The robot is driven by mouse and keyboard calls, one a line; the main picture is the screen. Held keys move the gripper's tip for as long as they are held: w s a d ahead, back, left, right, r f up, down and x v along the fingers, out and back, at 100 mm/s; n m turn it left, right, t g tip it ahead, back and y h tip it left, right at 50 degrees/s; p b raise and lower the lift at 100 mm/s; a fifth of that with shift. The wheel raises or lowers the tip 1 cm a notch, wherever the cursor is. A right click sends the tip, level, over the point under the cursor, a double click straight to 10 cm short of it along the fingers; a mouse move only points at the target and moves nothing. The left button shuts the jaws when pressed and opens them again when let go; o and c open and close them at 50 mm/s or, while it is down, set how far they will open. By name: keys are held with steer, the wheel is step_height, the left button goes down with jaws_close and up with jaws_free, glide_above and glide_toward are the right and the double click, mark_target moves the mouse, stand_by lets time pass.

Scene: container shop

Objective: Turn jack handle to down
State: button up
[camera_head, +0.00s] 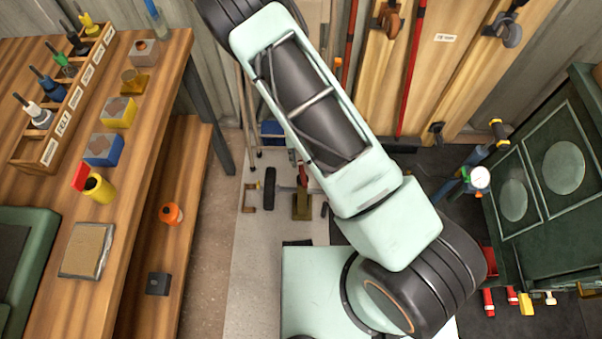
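No jack handle can be told for certain. On the floor behind my arm stands a low assembly with a black wheel (269,188), a brass-coloured block (302,206) and a small red part (303,174); it may be the jack, and my arm may hide part of it. My mint-green and black arm rises from the lower middle and leaves the picture at the top left. My gripper is outside the picture, so its place relative to the jack does not show.
Long-handled tools line the back wall.

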mark_target(302, 172)
step_height(302, 172, down, 10)
steer(key=b, duration=0.2)
steer(key=shift+r+b, duration=0.25)
steer(key=shift+b, duration=0.1)
